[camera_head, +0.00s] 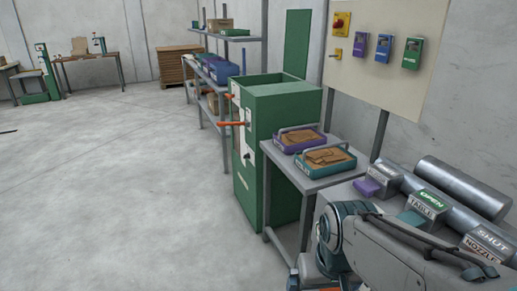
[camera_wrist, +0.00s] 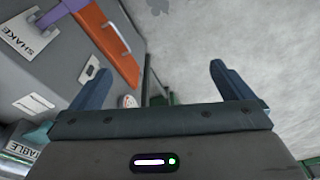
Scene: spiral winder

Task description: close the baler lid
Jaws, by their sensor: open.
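A tall green cabinet (camera_head: 285,125), which looks like the baler, stands left of the metal table in the head view. Orange handles (camera_head: 232,123) stick out from its left side. An upright green panel (camera_head: 298,43) rises behind its top. I cannot tell whether this is the raised lid or a part of the wall. My gripper (camera_wrist: 160,80) is open and empty in the wrist view, its two dark blue fingers wide apart. The gripper itself is not clear in the head view, where my arm fills the bottom right, apart from the cabinet.
Two trays of brown pieces, purple (camera_head: 299,140) and teal (camera_head: 325,165), sit on a metal table (camera_head: 283,170) beside the cabinet. Labelled blocks (camera_head: 428,203) and metal cylinders (camera_head: 460,188) lie near my arm. A grey surface with a SHAKE label (camera_wrist: 30,34) is close left of my fingers. Open floor (camera_head: 120,180) lies left.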

